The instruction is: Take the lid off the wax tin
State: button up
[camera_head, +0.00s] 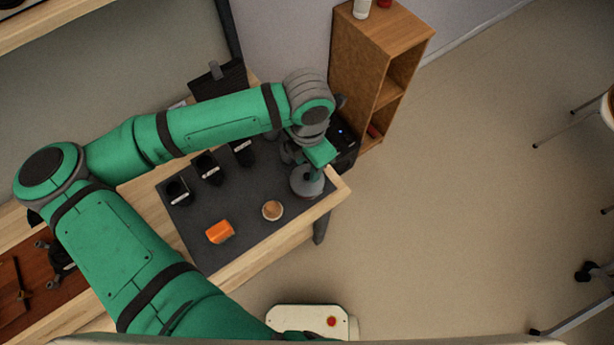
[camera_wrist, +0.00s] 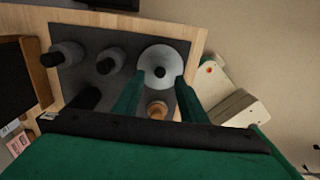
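A grey round tin, which looks like the wax tin (camera_head: 307,188), stands near the right corner of the dark mat. In the wrist view its pale round lid (camera_wrist: 160,55) has a small dark knob in the middle. The lid appears to rest on the tin. My gripper (camera_head: 314,166) is over the tin, partly covering it in the head view. In the wrist view its two green fingers (camera_wrist: 160,82) are apart, with the knob between and slightly beyond their tips. Neither finger visibly touches the knob.
A small tan round item (camera_head: 272,210) and an orange block (camera_head: 220,232) lie on the dark mat (camera_head: 235,205). Three black cups (camera_head: 207,168) stand along its far side. A wooden shelf (camera_head: 355,60) and a black device (camera_head: 345,140) are behind the table's right end.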

aim_at(307, 176)
notch_tip(307, 176, down, 4)
jog(key=shift+a+f, duration=0.1)
jog(key=shift+f, duration=0.05)
grip_shut()
dwell(0.4)
